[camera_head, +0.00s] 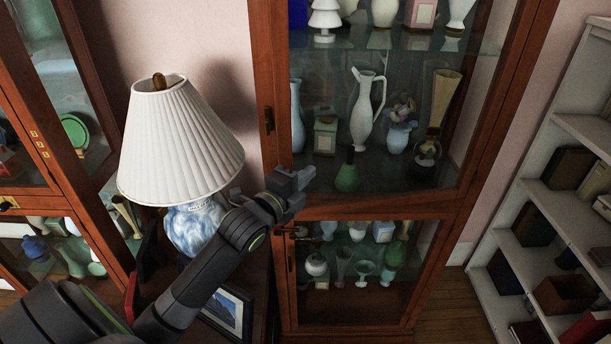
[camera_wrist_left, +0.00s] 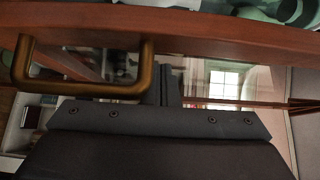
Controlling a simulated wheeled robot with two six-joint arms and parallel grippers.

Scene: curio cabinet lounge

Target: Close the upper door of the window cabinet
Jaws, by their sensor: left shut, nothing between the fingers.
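A tall wooden cabinet with glass doors stands in the middle of the head view. Its upper door (camera_head: 380,207) has a wood frame, with a dark handle (camera_head: 268,120) on the left stile. I cannot tell whether this door is fully flush or slightly ajar. My left gripper (camera_head: 304,178) is in front of the door's lower left corner, shut and empty. I cannot tell whether it touches the door. The left wrist view shows a wood frame edge with a brass handle (camera_wrist_left: 85,88) close by, and the gripper's dark body below. My right gripper is out of view.
A lamp with a pleated white shade (camera_head: 180,140) stands just left of my left arm. A framed picture (camera_head: 226,310) is below the arm. The cabinet's lower door (camera_head: 288,262) appears shut. Another glass cabinet (camera_head: 70,140) is at left, white shelves (camera_head: 580,130) at right.

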